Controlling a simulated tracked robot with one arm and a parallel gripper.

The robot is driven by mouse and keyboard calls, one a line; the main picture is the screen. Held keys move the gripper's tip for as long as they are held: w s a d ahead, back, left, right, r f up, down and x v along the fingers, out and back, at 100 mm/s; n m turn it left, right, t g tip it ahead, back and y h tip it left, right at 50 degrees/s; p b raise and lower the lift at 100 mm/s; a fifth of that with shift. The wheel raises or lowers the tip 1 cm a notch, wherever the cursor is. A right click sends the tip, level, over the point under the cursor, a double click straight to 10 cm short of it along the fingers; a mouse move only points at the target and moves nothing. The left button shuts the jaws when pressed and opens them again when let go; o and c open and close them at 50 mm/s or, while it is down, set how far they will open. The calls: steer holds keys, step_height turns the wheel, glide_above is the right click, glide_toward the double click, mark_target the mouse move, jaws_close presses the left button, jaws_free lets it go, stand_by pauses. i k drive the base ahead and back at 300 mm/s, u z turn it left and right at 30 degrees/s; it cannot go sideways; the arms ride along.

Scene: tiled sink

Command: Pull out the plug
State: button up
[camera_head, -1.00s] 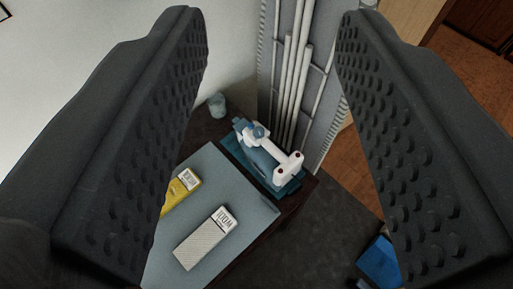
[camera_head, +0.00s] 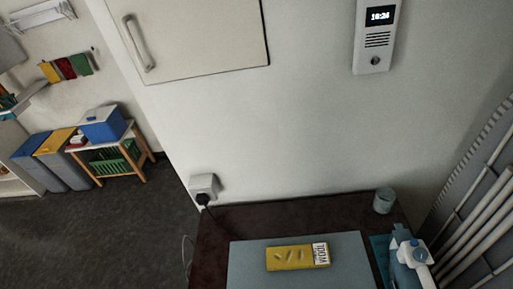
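A black plug (camera_head: 203,199) sits in a white wall socket (camera_head: 205,184), low on the wall just above the left back corner of the dark table (camera_head: 213,240). The plug is small here, and a dark cord seems to run down from it. A thin pale loop of cable (camera_head: 187,252) hangs beside the table's left edge; I cannot tell whether it joins the plug. My gripper does not show in this view, so its state and its place relative to the plug are hidden.
A grey mat (camera_head: 245,262) with a yellow box (camera_head: 290,257) covers much of the table. A cup (camera_head: 384,200) and a blue-white iron (camera_head: 407,262) stand at right, near pipes (camera_head: 480,225). A wall intercom (camera_head: 375,35) hangs above. Floor (camera_head: 90,235) at left is open.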

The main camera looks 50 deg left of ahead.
mark_target(201, 198)
steer(key=u, duration=1.6)
